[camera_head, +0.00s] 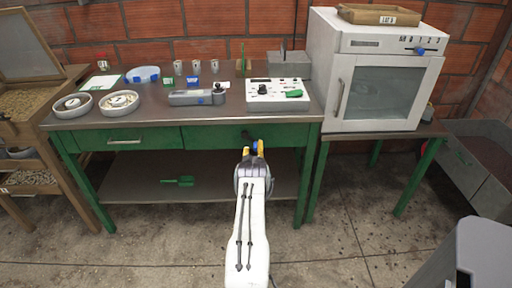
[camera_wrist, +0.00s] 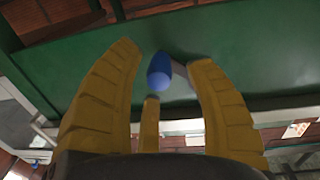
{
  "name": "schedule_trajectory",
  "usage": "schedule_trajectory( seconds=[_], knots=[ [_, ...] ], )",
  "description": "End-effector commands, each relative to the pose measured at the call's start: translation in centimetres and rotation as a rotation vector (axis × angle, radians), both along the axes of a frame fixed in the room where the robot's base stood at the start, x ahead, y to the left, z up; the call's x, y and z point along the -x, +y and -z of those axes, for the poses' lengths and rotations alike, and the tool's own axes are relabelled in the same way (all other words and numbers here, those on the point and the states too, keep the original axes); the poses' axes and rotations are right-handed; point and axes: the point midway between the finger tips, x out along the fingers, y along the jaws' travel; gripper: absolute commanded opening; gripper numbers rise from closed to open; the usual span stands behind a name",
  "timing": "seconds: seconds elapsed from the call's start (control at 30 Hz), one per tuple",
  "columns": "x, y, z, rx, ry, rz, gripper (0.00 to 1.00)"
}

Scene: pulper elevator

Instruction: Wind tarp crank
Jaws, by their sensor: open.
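My gripper (camera_head: 254,149) is in front of the green front of the workbench (camera_head: 219,135), near its right drawer. Its yellow fingers are spread open with nothing held. In the wrist view, a blue rounded knob (camera_wrist: 159,72) on a grey stem stands out from a green panel (camera_wrist: 235,50). The knob lies between the two outer fingers in the picture, just beyond the tip of the short middle finger (camera_wrist: 150,120). I cannot tell whether they touch, or whether this knob belongs to the tarp crank. No tarp is clearly visible.
A white oven (camera_head: 337,95) stands on a green-legged stand at the right. The benchtop holds bowls (camera_head: 119,102), a control box (camera_head: 276,95) and small cups. A green scoop (camera_head: 179,181) lies on the lower shelf. Wooden trays (camera_head: 28,105) stand left.

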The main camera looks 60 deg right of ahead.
Motion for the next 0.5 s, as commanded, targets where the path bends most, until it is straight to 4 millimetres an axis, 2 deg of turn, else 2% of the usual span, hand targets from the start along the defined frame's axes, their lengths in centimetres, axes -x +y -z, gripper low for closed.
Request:
schedule_trajectory(
  seconds=[0.2, 0.5],
  knots=[
    [-0.7, -1.2, 0.1, 0.002, -0.001, 0.0, 0.49],
    [-1.0, -1.8, 0.1, 0.0, 0.0, 0.0, 0.49]
  ],
)
